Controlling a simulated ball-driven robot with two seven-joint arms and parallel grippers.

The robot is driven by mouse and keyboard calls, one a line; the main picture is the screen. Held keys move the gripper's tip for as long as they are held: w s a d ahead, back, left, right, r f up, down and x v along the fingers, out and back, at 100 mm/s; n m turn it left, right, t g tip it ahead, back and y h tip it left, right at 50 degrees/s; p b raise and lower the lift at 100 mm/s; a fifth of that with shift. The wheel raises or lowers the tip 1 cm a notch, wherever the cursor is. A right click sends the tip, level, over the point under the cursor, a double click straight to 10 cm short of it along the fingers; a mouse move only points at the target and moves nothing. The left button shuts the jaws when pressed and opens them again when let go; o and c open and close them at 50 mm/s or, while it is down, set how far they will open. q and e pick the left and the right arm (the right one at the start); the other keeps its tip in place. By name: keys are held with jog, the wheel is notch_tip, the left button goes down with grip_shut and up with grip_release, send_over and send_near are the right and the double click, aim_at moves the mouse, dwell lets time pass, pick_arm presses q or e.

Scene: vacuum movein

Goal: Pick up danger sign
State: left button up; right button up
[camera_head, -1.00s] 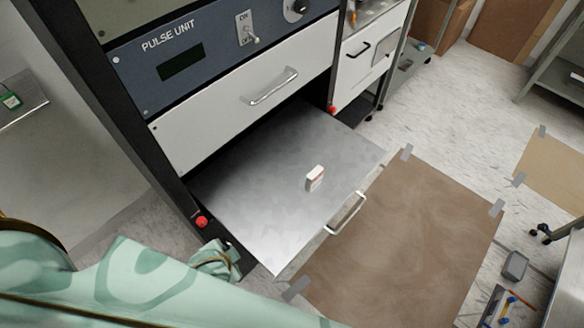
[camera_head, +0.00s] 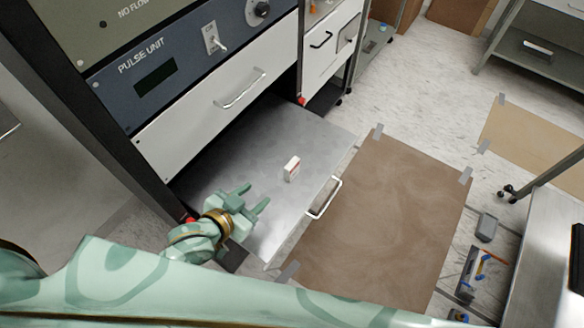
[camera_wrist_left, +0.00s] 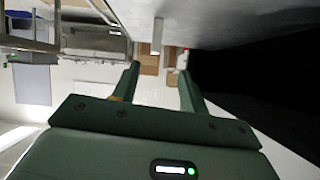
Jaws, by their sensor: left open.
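The danger sign (camera_head: 291,167) looks like a small white block with a little red on it. It stands on the pulled-out metal drawer (camera_head: 235,150), behind the white handle. My left gripper (camera_head: 257,194) is open and empty over the drawer's near left part. Its fingers point toward the sign, with a clear gap between. In the left wrist view, which looks upside down, a pale block, apparently the sign (camera_wrist_left: 157,36), shows beyond and between the open fingers (camera_wrist_left: 159,72). My right gripper is not in view.
The white closed drawer (camera_head: 215,105) and the pulse unit panel (camera_head: 160,70) rise behind the open drawer. The drawer's handle (camera_head: 324,197) sticks out at its front edge. A brown taped sheet (camera_head: 385,215) lies on the floor to the right. A metal table (camera_head: 550,250) is at right.

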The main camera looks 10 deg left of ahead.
aim_at(287, 169)
pick_arm(q)
jog(key=shift+n+t+h, duration=0.3)
jog(key=shift+h, duration=0.2)
jog(key=b+x, duration=0.1)
jog(key=x, duration=0.6)
jog(key=b+x, duration=0.1)
jog(key=x, duration=0.3)
jog(key=shift+w+d+r+b, duration=0.1)
jog(key=shift+w+d+b, duration=0.25)
jog(key=b+x, duration=0.1)
jog(key=x, duration=0.4)
jog(key=shift+w+r+b, duration=0.1)
jog(key=shift+w+b, duration=0.1)
jog(key=shift+b, duration=0.15)
jog(key=shift+r, duration=0.1)
jog(key=shift+a, duration=0.1)
grip_shut()
